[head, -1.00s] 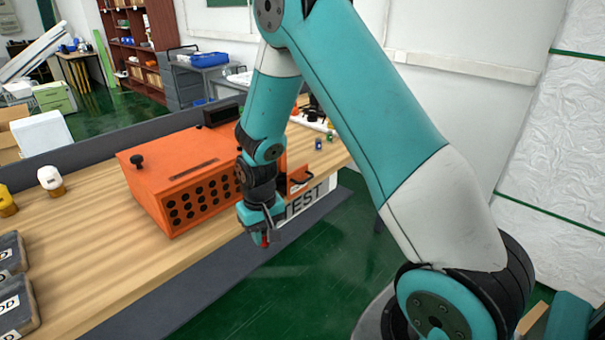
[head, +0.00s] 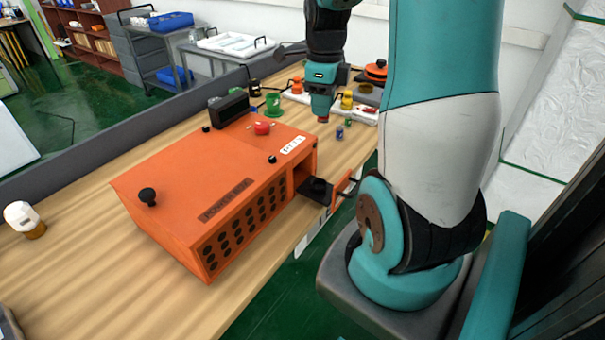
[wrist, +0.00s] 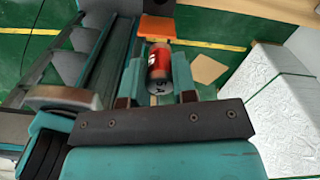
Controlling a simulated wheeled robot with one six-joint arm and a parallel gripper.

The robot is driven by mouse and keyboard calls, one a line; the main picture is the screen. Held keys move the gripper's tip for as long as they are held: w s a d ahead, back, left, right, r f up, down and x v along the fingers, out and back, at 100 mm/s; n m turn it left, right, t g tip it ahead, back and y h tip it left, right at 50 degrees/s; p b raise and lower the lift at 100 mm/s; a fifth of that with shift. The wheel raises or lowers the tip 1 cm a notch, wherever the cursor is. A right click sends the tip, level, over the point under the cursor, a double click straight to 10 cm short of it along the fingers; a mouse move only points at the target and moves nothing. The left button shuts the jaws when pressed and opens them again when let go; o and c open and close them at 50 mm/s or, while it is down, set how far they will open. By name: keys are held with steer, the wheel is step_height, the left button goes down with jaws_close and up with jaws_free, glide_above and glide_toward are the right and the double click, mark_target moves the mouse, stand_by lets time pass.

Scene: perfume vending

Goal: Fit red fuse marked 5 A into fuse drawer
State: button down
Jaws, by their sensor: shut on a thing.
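My gripper (head: 322,108) is shut on a red fuse (wrist: 160,65) with a grey metal end. In the head view the red fuse (head: 323,119) shows small below the fingers, off to the right of the orange power box (head: 190,195). The fuse drawer (head: 318,188), a black holder with an orange front, stands out of the box's right end. The gripper appears beyond the drawer in the picture, apart from it.
Small blue (head: 339,132) and green (head: 348,122) pieces stand on the table near the gripper. A green cup-like thing (head: 273,106) and other items crowd the back. The box top carries a red button (head: 262,128) and black knobs. The wooden table left of the box is mostly clear.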

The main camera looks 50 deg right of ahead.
step_height(320, 180, down, 20)
steer(key=shift+d+r+p, duration=0.1)
steer(key=shift+r+p, duration=0.05)
steer(key=shift+p, duration=0.6)
steer(key=shift+f, duration=0.25)
steer(key=c, duration=0.9)
jaws_free()
steer(key=shift+r, duration=0.1)
